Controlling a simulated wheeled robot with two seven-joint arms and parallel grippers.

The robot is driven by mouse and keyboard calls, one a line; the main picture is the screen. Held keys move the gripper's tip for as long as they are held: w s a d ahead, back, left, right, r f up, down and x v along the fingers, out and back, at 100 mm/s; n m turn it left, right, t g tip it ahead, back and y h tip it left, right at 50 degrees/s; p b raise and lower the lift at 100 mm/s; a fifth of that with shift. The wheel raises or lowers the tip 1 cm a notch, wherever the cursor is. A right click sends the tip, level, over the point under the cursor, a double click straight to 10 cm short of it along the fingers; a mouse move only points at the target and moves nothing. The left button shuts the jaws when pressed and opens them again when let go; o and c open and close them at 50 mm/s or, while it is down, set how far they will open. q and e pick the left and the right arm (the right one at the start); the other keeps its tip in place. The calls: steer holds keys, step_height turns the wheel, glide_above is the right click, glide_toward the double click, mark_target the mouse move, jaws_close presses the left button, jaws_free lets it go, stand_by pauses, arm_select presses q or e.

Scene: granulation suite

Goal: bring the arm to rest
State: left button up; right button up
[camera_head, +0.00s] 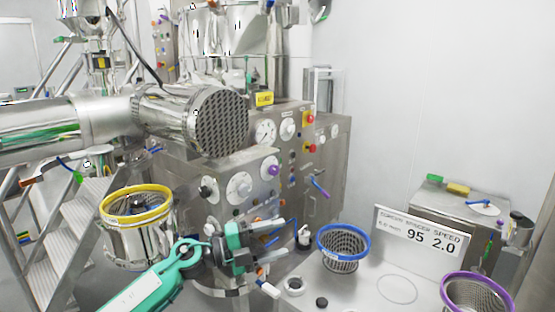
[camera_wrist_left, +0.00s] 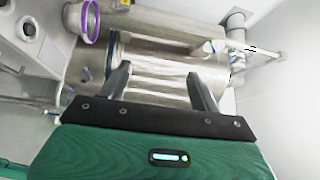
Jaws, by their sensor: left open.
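My left arm comes in from the lower left of the head view. Its green and black left gripper (camera_head: 280,240) is in front of the machine's dial panel, left of the blue-rimmed basket. Its two fingers point right and stand apart with nothing between them. In the left wrist view the same gripper (camera_wrist_left: 157,73) shows its two dark fingers spread, with a shiny metal cylinder (camera_wrist_left: 160,82) beyond them. My right gripper is not in view.
A blue-rimmed mesh basket (camera_head: 344,265) and a purple-rimmed one (camera_head: 478,294) stand on the grey worktop (camera_head: 365,298). A yellow-rimmed metal container (camera_head: 137,245) stands left. A sign (camera_head: 423,240) stands behind the worktop. The dial panel (camera_head: 239,200) is close behind my gripper.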

arm_select(q)
steer(key=s+a+f+n+t+y, duration=0.5)
steer(key=a+f+n+y, duration=0.35)
steer(key=n, duration=0.55)
steer(key=s+a+f+n+t+y, duration=0.55)
steer(key=a+f+n+y, duration=0.35)
steer(key=n, duration=0.4)
steer(key=s+a+f+n+g, duration=0.15)
steer(key=s+f+g, duration=0.25)
steer(key=s, duration=0.5)
steer(key=s+a+f+n+g, duration=0.15)
steer(key=s+f+g, duration=0.3)
steer(key=s, duration=0.45)
steer(key=s+a+f+g, duration=0.2)
steer(key=s+f+g, duration=0.25)
steer(key=s, duration=0.55)
steer(key=s+a+f+x, duration=0.1)
steer(key=s+x, duration=0.2)
steer(key=x, duration=1.2)
steer(key=s+a+f+x, duration=0.1)
steer(key=s+x, duration=0.2)
steer(key=x, duration=1.1)
steer(key=s+a+f+g, duration=0.1)
steer(key=s+a+f, duration=0.2)
steer(key=s+f, duration=1.6)
steer(key=shift+f+y, duration=0.45)
steer(key=shift+f, duration=0.55)
steer(key=shift+s+a+g, duration=0.1)
steer(key=shift+g, duration=0.15)
